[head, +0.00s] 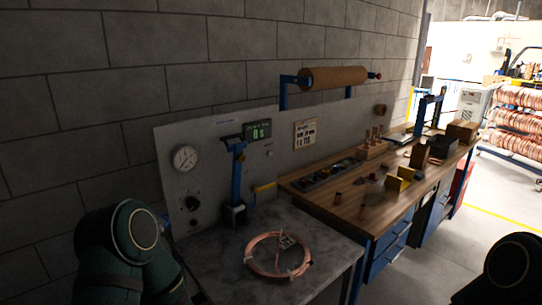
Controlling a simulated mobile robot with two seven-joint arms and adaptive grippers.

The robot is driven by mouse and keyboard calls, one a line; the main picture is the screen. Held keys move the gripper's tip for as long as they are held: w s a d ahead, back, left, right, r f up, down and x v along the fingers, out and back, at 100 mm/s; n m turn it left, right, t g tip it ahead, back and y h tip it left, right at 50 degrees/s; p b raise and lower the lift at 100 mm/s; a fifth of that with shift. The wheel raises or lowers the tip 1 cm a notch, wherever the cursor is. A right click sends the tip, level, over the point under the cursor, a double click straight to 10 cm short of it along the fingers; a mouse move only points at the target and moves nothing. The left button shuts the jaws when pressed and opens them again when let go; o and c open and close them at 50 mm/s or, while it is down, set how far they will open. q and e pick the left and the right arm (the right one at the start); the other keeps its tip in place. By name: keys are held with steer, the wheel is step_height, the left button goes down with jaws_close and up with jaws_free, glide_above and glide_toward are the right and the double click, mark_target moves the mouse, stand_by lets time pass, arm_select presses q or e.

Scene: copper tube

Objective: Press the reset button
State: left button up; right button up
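A grey upright panel (226,165) against the block wall carries a round white gauge (185,158), a black knob (192,203) and a green-lit display (258,131). Small round fittings sit below the knob and below the display. They are too small and dark for me to tell which one is the reset button. My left arm shows at the lower left, in front of the panel's lower left corner. Part of my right arm shows at the lower right edge. Neither gripper is in view.
A copper coil (279,255) lies on the grey table (225,279) below the panel. A blue clamp-like stand (238,183) rises in front of the panel. A wooden bench (341,210) with blocks and parts extends right. A brown roll (333,77) hangs above. Open floor lies right.

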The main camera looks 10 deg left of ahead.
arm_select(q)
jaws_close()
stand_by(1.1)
